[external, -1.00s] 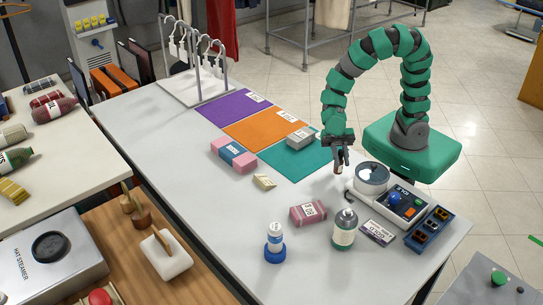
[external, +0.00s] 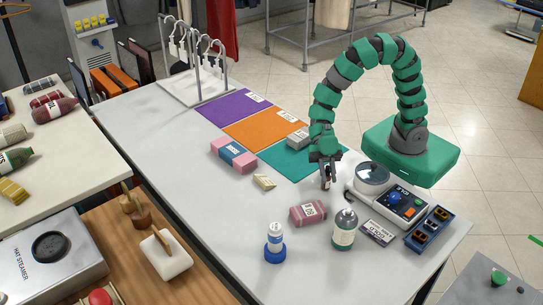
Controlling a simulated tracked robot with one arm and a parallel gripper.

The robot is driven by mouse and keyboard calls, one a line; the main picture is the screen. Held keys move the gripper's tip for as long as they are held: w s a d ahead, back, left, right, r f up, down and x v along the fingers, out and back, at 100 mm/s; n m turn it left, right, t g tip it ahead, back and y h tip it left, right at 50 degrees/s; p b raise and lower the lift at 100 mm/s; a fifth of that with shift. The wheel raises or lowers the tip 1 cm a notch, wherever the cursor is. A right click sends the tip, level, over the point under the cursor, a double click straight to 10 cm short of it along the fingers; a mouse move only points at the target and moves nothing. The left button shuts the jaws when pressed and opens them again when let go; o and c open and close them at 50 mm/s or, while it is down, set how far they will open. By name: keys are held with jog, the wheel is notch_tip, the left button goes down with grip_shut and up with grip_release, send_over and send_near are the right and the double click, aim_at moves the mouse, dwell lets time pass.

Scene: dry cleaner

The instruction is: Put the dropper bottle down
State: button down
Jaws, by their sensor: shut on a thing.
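My gripper (external: 326,180) points down over the white table, near the front edge of the teal mat and left of the scale. It is shut on the dropper bottle (external: 326,185), a small brown thing mostly hidden between the fingers. The bottle looks upright. I cannot tell whether its bottom touches the table.
A pink packet (external: 308,213), a grey-green bottle (external: 344,231) and a blue-white bottle (external: 275,243) stand nearer the camera. The scale (external: 372,175) is at right. A cream block (external: 264,182) lies left. The teal mat (external: 292,163) bears a grey box (external: 298,138).

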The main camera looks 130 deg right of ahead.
jog(key=shift+f, duration=0.1)
jog(key=c, duration=1.3)
grip_release()
jog(key=shift+s+d+r, duration=0.25)
jog(key=shift+d+r, duration=0.1)
jog(key=shift+d, duration=0.05)
jog(key=p+v, duration=0.3)
jog(key=v, duration=0.8)
